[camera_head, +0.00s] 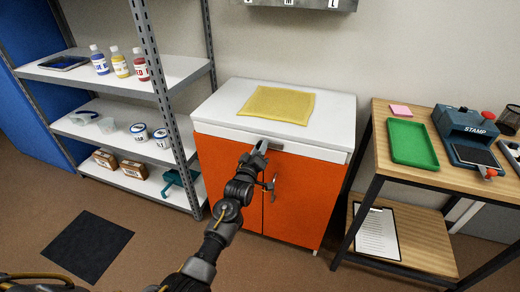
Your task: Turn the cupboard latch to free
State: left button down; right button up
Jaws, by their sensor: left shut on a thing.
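The orange cupboard (310,190) with a white top stands against the wall in the middle. A small grey latch (276,146) sits at the top of its front, near the seam between the doors. My left gripper (262,147) reaches up to it and is shut on the latch, with the fingertips partly covering it. The exact angle of the latch is too small to tell. A door handle (273,187) hangs below, just right of my left wrist. The doors look closed. My right gripper is not in view.
A metal shelf (172,76) with bottles, tubs and boxes stands close on the left. A wooden table (388,172) with a green tray (411,143) and a stamp press (468,125) stands on the right. A dark mat (88,247) lies on the floor.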

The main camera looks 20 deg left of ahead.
pick_arm(q)
jog(key=shift+d, duration=0.15)
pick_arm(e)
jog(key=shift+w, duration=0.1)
pick_arm(q)
jog(key=c, duration=1.1)
grip_release()
jog(key=shift+o, duration=0.5)
jog(key=shift+s, duration=0.1)
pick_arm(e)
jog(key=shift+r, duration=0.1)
pick_arm(q)
jog(key=s+f, duration=0.1)
jog(key=s, duration=0.9)
jog(key=shift+s+a+f+p, duration=0.2)
jog(key=shift+s+a+p, duration=0.15)
jog(key=shift+a, duration=0.1)
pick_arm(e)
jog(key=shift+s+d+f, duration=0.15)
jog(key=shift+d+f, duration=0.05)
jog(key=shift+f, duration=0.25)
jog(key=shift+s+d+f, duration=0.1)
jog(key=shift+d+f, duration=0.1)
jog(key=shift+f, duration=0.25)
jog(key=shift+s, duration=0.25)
